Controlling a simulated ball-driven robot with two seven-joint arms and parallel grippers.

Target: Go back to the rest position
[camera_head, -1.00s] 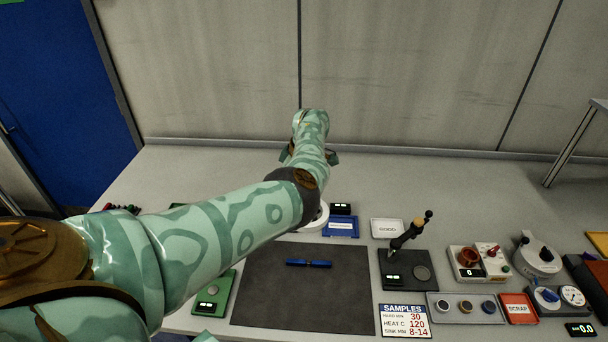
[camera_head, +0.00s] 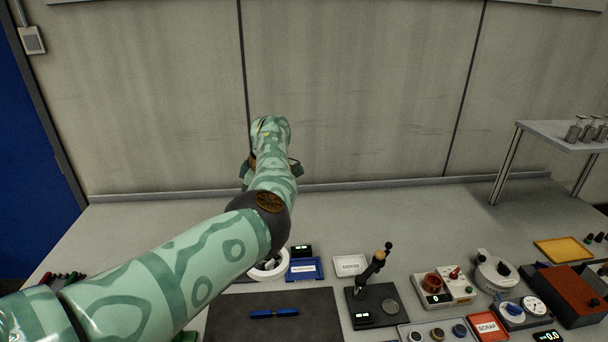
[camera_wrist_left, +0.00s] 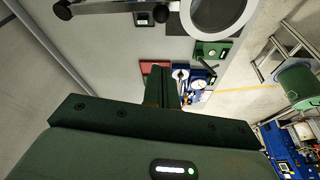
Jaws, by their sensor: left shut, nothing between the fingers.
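My left arm (camera_head: 170,275) comes in from the lower left of the head view and reaches out over the back of the bench. Only dark green edges of my left gripper (camera_head: 297,168) show beside the forearm there; its fingertips are hidden. In the left wrist view my left gripper (camera_wrist_left: 160,85) is shut, with nothing seen between its fingers. It is raised clear of the bench. My right gripper and right arm are in no view.
A dark mat (camera_head: 275,322) holds a blue pen-like item (camera_head: 274,313). To its right stand a black lever device (camera_head: 375,303), a white tray (camera_head: 350,265), a red scrap tray (camera_head: 487,326) and a yellow tray (camera_head: 557,250). A raised shelf (camera_head: 560,135) stands at right. The back of the bench is clear.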

